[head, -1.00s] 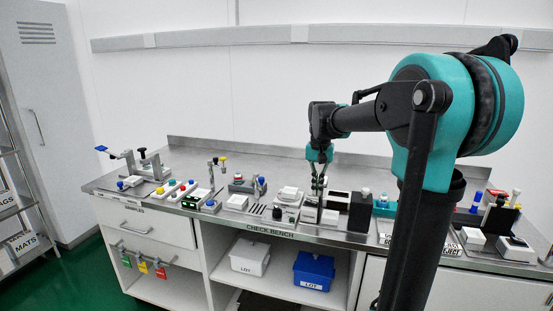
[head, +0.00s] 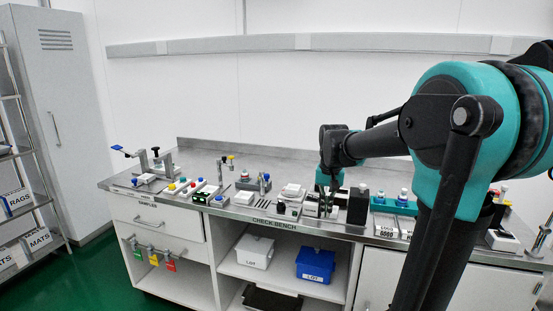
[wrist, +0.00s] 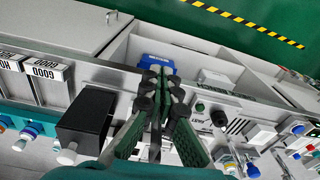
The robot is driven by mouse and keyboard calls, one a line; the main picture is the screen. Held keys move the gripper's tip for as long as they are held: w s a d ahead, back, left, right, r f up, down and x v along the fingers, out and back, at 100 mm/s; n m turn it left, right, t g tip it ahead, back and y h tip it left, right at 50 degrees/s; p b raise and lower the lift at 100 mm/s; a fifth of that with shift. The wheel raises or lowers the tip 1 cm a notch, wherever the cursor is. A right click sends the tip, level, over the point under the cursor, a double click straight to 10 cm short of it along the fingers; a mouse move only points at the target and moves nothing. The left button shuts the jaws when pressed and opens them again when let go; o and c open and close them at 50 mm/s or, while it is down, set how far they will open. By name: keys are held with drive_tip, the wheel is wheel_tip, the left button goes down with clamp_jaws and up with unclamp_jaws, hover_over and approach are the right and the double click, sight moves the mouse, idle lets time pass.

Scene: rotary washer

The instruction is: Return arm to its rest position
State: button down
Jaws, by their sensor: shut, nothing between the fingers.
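My arm reaches from the right over the check bench (head: 190,187) in the head view. My gripper (head: 327,212) hangs pointing down at the bench's front edge, beside a black box (head: 358,206). The wrist view shows my gripper (wrist: 162,75) with its fingertips together and nothing between them. The black box (wrist: 86,122) stands to its left there, apart from the fingers. Small devices just behind the gripper are partly hidden by it.
Several small fixtures with coloured knobs line the bench, with a lever clamp (head: 150,160) at the left. A teal rack (head: 395,205) stands right of the black box. A white bin (head: 255,251) and blue bin (head: 316,264) sit on the shelf below. The bench's back strip is mostly clear.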

drive_tip(key=s+d+f+n+t, duration=0.3)
drive_tip(key=s+f, duration=1.3)
drive_tip(key=s, duration=0.2)
drive_tip(key=shift+s+f, duration=0.15)
drive_tip(key=shift+s, duration=0.15)
